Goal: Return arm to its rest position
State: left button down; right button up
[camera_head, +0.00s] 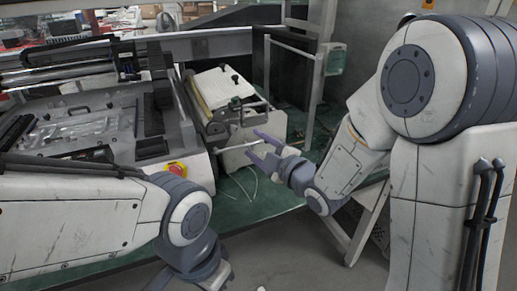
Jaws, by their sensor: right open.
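My right arm comes in from the right. Its gripper (262,147) is open, with its purple-grey fingers apart and nothing visible between them. It is above the green bench, in front of a white and grey machine part. My left arm crosses the lower left. Its gripper (222,276) is low at the bottom edge, in front of the bench, mostly cut off by the frame. Its fingers cannot be made out.
A green bench (222,214) carries a large machine (85,115) with a red and yellow emergency button (176,169). A white and grey unit (222,88) stands close behind my right gripper. A metal post frame (318,85) rises behind. Grey floor lies in front.

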jog(key=shift+s+d, duration=0.3)
jog(key=shift+s, duration=0.2)
jog(key=s+a+f+m+g+h, duration=0.2)
jog(key=s+f+m+g+h, duration=0.4)
jog(key=s, duration=0.4)
jog(key=s+d+f+m+g+h, duration=0.15)
jog(key=s+m+g, duration=0.5)
jog(key=s, duration=1.35)
notch_tip(320, 180, up, 14)
jog(key=n+g+p, duration=0.1)
jog(key=g+p, duration=0.1)
jog(key=p, duration=1.3)
jog(key=shift+s, duration=0.25)
